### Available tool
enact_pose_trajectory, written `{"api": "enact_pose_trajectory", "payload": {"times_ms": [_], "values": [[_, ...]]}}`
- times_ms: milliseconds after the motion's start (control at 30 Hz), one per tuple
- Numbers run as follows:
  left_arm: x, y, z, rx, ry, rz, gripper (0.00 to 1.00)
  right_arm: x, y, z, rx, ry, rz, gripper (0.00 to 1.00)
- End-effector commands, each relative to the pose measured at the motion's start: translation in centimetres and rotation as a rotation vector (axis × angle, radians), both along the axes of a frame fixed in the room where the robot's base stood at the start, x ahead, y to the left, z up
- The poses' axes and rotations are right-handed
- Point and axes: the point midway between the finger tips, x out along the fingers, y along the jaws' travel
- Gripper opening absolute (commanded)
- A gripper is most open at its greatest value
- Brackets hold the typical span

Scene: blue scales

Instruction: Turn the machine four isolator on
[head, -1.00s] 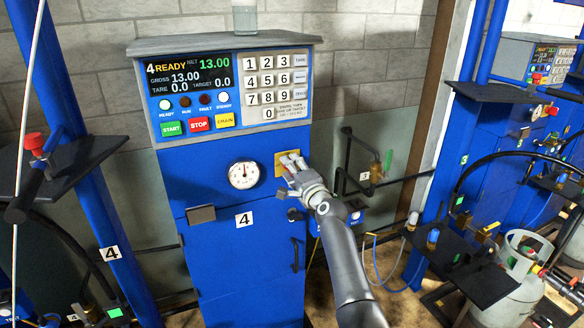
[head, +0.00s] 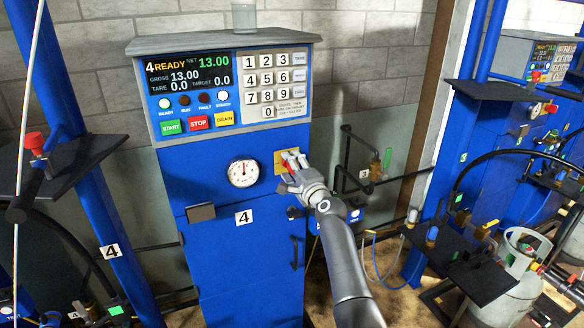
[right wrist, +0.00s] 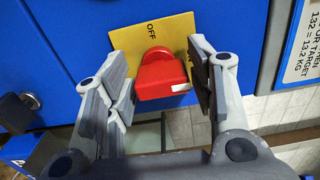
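The machine four isolator is a red knob (right wrist: 160,75) on a yellow plate (right wrist: 126,40) marked OFF, on the front of the blue machine labelled 4 (head: 244,217). In the head view, red of the knob (head: 291,160) shows between the fingers of my right gripper. My right gripper (right wrist: 162,92) is open around the knob, with one finger on each side. The right finger is very close to the knob; whether it touches is unclear. A small gap shows at the left finger. My left gripper is in neither view.
Above the plate are a display (head: 188,77) reading 4 READY, a keypad (head: 275,82) and several buttons. A round gauge (head: 243,173) sits left of the plate. A door handle (head: 295,252) is below. Black shelves, pipes and gas cylinders (head: 520,265) stand to the right.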

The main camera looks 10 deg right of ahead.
Motion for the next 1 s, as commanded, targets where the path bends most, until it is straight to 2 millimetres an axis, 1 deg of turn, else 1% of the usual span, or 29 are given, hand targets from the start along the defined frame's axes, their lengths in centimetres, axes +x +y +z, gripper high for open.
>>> {"api": "enact_pose_trajectory", "payload": {"times_ms": [333,467,567,800,1000], "values": [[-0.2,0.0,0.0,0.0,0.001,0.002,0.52,0.0,0.0,0.1,-0.003,-0.003,0.0,0.59],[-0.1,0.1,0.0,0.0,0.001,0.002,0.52,-0.5,0.0,0.1,-0.001,-0.003,0.002,0.59],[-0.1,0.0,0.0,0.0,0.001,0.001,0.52,-1.3,-0.2,0.1,-0.002,-0.004,0.0,0.59],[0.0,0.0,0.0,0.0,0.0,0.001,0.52,-4.3,-0.8,0.0,-0.002,-0.001,0.0,0.59],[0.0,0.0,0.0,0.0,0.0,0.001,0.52,-6.3,-1.3,0.0,-0.002,-0.001,-0.001,0.59]]}}
